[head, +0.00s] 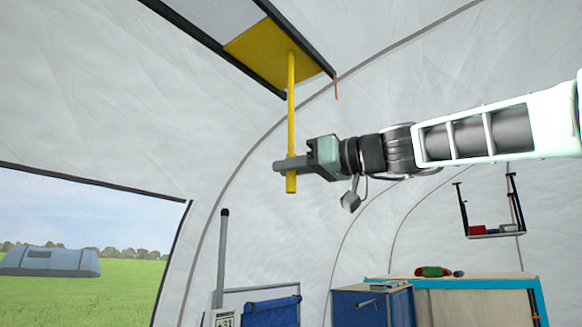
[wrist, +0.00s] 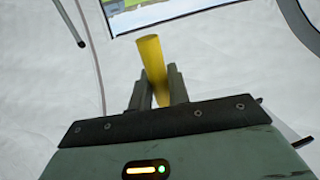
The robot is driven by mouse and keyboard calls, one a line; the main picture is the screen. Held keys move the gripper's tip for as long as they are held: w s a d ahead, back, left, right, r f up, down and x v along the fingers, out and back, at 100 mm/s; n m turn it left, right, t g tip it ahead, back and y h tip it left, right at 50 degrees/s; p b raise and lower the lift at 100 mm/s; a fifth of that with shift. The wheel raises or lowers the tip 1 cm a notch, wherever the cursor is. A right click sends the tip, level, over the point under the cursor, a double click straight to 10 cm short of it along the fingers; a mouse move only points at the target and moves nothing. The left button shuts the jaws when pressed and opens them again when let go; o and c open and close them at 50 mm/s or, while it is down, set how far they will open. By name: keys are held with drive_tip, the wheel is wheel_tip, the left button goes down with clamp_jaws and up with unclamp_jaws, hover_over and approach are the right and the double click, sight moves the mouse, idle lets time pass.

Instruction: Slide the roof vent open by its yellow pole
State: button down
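The yellow pole (head: 291,110) hangs straight down from a yellow panel (head: 262,50) set in the dark-railed roof vent. In the head view my gripper (head: 290,165) reaches in from the right at the pole's lower end, with a short piece of pole showing below the fingers. In the wrist view the pole (wrist: 153,62) stands between the two fingers of my gripper (wrist: 158,88) and fills the gap, so it looks shut on it. The panel sits at the near right end of the rails (head: 306,45). A pale grey area (head: 215,14) lies between the rails to its left.
A window opening (head: 80,240) onto grass is at the left. A blue folding chair (head: 270,312), a blue cabinet (head: 372,305) and a counter (head: 470,284) stand below. A hanging shelf (head: 495,232) is at the right. The air around the pole is clear.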

drive_tip(key=s+a+b, duration=0.3)
drive_tip(key=s+a, duration=0.9)
drive_tip(key=s, duration=0.4)
drive_tip(key=shift+a+b, duration=0.25)
drive_tip(key=shift+b, duration=0.05)
drive_tip(key=shift+s, duration=0.1)
drive_tip(key=c, duration=1.4)
unclamp_jaws()
drive_tip(key=shift+a, duration=0.1)
drive_tip(key=shift+b+v, duration=4.95)
drive_tip(key=shift+v, duration=3.8)
